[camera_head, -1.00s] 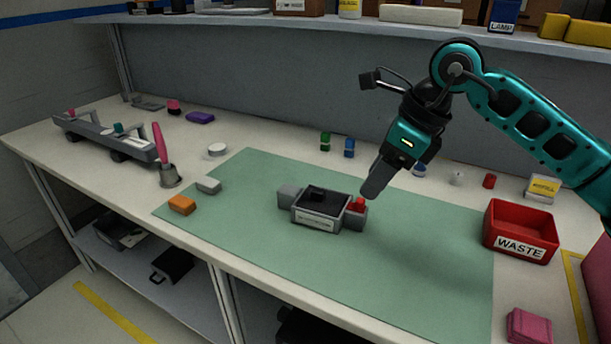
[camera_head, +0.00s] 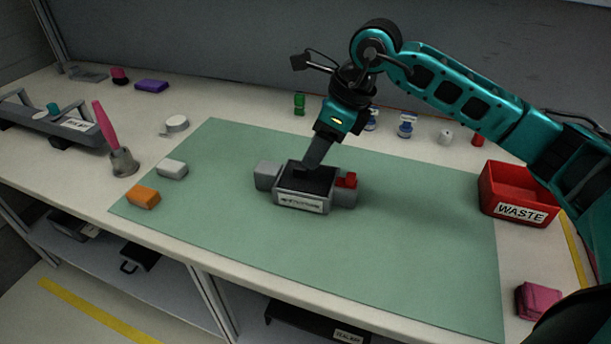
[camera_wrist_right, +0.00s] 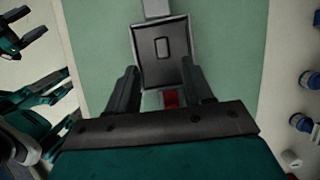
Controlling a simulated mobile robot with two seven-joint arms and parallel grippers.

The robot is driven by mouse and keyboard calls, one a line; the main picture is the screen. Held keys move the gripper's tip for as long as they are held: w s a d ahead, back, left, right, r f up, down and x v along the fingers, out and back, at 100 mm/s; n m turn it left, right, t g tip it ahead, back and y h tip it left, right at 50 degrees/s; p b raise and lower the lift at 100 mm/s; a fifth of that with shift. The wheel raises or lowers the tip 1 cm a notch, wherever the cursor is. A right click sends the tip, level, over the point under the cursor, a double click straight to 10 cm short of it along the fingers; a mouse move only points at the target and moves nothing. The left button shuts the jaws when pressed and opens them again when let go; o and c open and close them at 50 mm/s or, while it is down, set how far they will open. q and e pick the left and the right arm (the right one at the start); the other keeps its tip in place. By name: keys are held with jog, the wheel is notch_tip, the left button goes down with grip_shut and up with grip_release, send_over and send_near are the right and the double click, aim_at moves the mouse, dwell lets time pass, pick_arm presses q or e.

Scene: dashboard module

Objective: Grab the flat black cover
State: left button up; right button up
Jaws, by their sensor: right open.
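The flat black cover (camera_head: 318,181) lies on top of a grey module (camera_head: 302,203) with a white label, on the green mat. A grey block sticks out at the module's left, and a red part (camera_head: 347,180) sits at its right. My right gripper (camera_head: 310,166) is over the cover, pointing down. In the right wrist view the cover (camera_wrist_right: 162,68) shows a raised rectangle in its middle, and my right gripper (camera_wrist_right: 157,80) is open with a finger on either side. I cannot tell whether the fingers touch it. My left gripper is not in view in the head view.
The green mat (camera_head: 420,240) is mostly clear. A red WASTE bin (camera_head: 519,211) stands at the right, with a pink block (camera_head: 538,300) nearer the front. An orange block (camera_head: 143,197), a white block (camera_head: 172,169) and a pink-handled brush (camera_head: 113,140) are at the left. Small containers line the back.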

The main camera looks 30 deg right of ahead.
aim_at(309, 177)
jog(key=x, duration=0.5)
jog(key=shift+w+d+f, duration=0.15)
jog(key=shift+f, duration=0.1)
grip_shut()
